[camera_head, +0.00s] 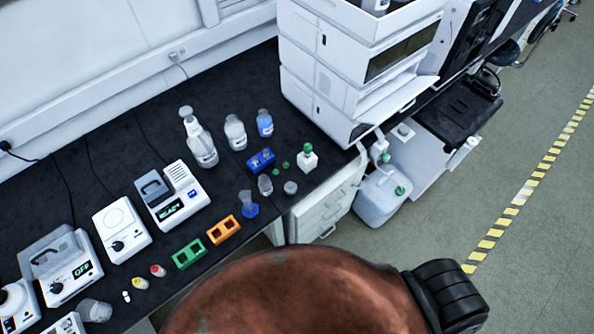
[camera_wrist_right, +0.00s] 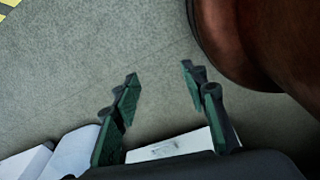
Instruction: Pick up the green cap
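Two small loose green caps, one upper (camera_head: 285,165) and one lower (camera_head: 276,173), lie on the dark bench in the head view. A small white bottle (camera_head: 306,160) just right of them wears a green cap (camera_head: 306,147). My right gripper (camera_wrist_right: 158,76) shows only in the right wrist view. Its dark green fingers are spread apart with nothing between them, over the grey floor and away from the caps. My left gripper is in neither view.
Around the caps are a blue rack (camera_head: 261,160), a small clear vessel (camera_head: 265,185) and a squat container (camera_head: 290,188). A white instrument stack (camera_head: 345,70) rises behind them. A white jug (camera_head: 378,200) stands beyond the bench's right end.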

